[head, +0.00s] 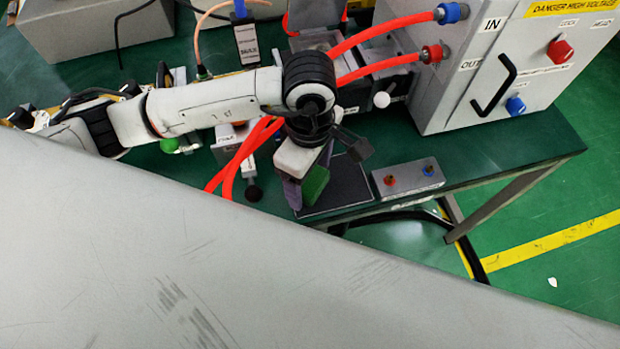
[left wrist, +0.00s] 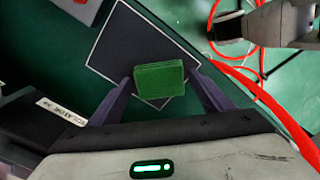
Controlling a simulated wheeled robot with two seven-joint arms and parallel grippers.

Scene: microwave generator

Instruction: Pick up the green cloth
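The green cloth (head: 315,185) is a small folded block on the dark mat (head: 347,190) on the green table. In the left wrist view the cloth (left wrist: 160,80) lies between the two purple fingers of my left gripper (left wrist: 160,80). The fingers are spread, one on each side of the cloth, with thin gaps showing at its edges. In the head view my left gripper (head: 308,185) points down over the cloth and hides part of it.
Red hoses (head: 390,25) run from the grey generator cabinet (head: 450,80) past my left arm. A small grey button box (head: 408,180) stands right of the mat, near the table edge. A large grey surface covers the lower part of the head view.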

